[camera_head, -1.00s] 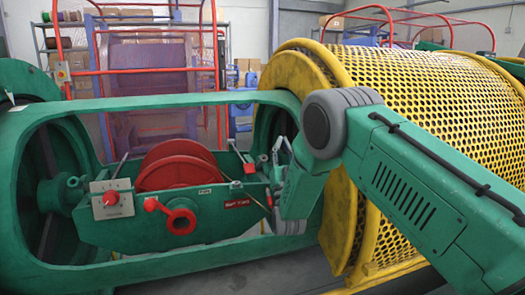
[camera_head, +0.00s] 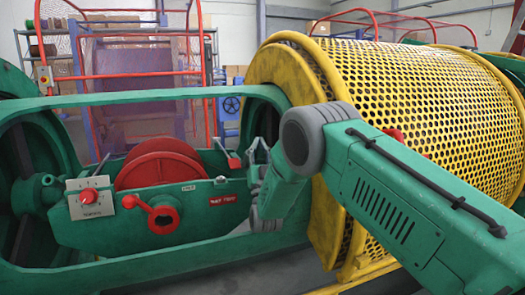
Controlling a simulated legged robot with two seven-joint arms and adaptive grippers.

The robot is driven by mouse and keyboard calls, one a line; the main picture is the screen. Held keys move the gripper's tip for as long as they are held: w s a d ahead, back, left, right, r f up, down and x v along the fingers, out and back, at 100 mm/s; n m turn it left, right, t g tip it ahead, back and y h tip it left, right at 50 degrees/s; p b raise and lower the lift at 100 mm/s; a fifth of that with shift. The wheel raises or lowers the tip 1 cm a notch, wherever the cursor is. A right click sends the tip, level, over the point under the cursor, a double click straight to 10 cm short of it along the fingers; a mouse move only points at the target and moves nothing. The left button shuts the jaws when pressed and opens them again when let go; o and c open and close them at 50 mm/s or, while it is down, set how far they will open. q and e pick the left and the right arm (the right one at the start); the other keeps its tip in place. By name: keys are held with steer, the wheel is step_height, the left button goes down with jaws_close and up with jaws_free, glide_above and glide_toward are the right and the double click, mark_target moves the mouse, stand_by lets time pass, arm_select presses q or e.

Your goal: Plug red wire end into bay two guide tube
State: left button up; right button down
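The green cradle of the bay (camera_head: 130,225) holds a red reel (camera_head: 160,170) inside the green tubular frame (camera_head: 150,100). My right gripper (camera_head: 258,185), grey and partly hidden behind my own arm link, is at the cradle's right end, close to the yellow drum's front ring. It is small and side-on, so I cannot tell whether its fingers are open or hold anything. A small red piece (camera_head: 235,162) shows on the cradle's right top edge; I cannot tell whether it is the red wire end. I cannot make out the guide tube. My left gripper is out of view.
A yellow perforated drum (camera_head: 420,105) with a yellow ring fills the right side behind my arm. Red railings (camera_head: 200,60) stand behind.

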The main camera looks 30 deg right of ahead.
steer(key=shift+w+a+r+n, duration=0.1)
steer(key=shift+a+r+n, duration=0.1)
steer(key=shift+a, duration=0.4)
steer(key=shift+w+a+r+n, duration=0.1)
steer(key=shift+a+r, duration=0.05)
steer(key=shift+a, duration=0.45)
steer(key=c, duration=1.8)
jaws_free()
steer(key=shift+d, duration=0.1)
steer(key=shift+s+f, duration=0.75)
steer(key=shift+f, duration=0.35)
steer(key=shift+s+f, duration=0.7)
steer(key=shift+f, duration=0.4)
steer(key=shift+s+f, duration=0.75)
steer(key=shift+f, duration=0.35)
